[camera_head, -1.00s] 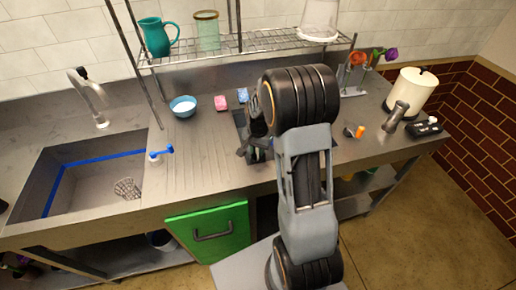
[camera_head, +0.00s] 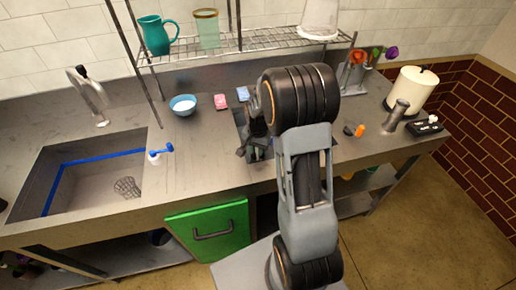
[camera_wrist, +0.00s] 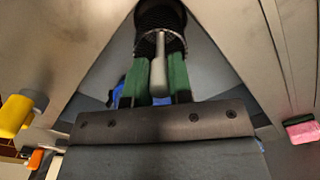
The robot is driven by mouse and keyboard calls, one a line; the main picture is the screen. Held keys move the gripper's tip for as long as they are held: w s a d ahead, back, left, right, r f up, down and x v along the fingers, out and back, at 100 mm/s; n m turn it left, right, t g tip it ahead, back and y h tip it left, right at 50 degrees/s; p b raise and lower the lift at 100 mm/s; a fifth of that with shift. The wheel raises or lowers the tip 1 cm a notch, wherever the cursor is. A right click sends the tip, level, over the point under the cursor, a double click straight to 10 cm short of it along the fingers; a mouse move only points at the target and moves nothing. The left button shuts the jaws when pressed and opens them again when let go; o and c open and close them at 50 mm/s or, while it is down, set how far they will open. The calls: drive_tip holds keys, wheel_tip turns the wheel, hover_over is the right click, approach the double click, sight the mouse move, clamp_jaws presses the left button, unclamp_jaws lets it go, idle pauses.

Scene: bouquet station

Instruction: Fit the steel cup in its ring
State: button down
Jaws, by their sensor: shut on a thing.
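My gripper (camera_wrist: 157,64) has green finger pads closed on a pale grey rod-like handle (camera_wrist: 158,80) in the wrist view. Beyond the fingertips, the handle meets a dark, round, mesh-like vessel (camera_wrist: 160,17) with a thin pale rim, probably the steel cup. The top picture edge cuts it off. I cannot tell a separate ring from this rim, or whether the cup sits inside one. In the head view my gripper (camera_head: 256,148) is low over the counter's middle, and my arm hides most of it and what it holds.
A mesh basket (camera_head: 127,187) lies in the sink at left. A blue bowl (camera_head: 183,105), a pink sponge (camera_head: 220,101) and a blue sponge (camera_head: 243,93) are behind. A wire shelf (camera_head: 270,41) overhangs the back. Flowers (camera_head: 357,56) and a paper roll (camera_head: 412,90) stand at right.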

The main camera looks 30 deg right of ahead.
drive_tip(key=shift+f+b, duration=0.3)
drive_tip(key=shift+f, duration=0.05)
drive_tip(key=shift+f+b, duration=0.3)
drive_tip(key=shift+f, duration=0.1)
drive_tip(key=shift+f+b, duration=0.35)
drive_tip(key=shift+f, duration=0.05)
idle(0.5)
drive_tip(key=shift+f, duration=0.2)
drive_tip(key=c, duration=0.9)
unclamp_jaws()
drive_tip(key=shift+c, duration=0.2)
wheel_tip(320, 180, up, 14)
drive_tip(key=shift+f, duration=0.1)
